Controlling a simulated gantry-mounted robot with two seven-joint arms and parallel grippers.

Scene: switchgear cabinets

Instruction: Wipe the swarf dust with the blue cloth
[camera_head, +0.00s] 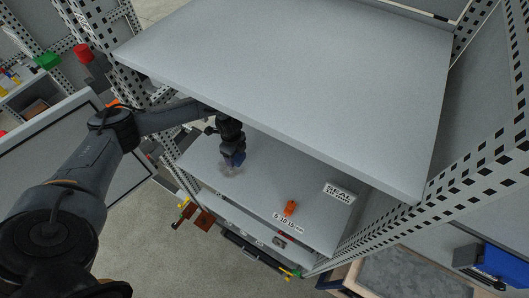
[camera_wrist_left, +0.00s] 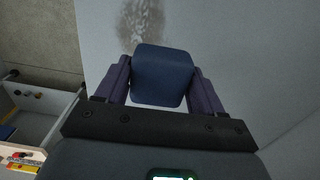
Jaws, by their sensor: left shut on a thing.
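My left gripper (camera_head: 234,158) reaches in under the large upper panel and is over the shelf below it. It is shut on the blue cloth (camera_wrist_left: 163,75), which shows as a dark blue folded pad between the two fingers in the left wrist view; it also shows at the gripper's tip in the head view (camera_head: 237,160). The swarf dust (camera_head: 230,170) is a brownish grey smudge on the shelf beside the cloth. In the left wrist view the dust (camera_wrist_left: 140,22) is a speckled patch just beyond the cloth. Whether the cloth touches the shelf I cannot tell. My right gripper is not in view.
The lower shelf (camera_head: 265,185) carries an orange object (camera_head: 290,207) and a white box marked SEAL (camera_head: 339,193) to the right. The upper panel (camera_head: 300,75) overhangs it closely. Perforated posts (camera_head: 440,190) stand at the right. The shelf middle is clear.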

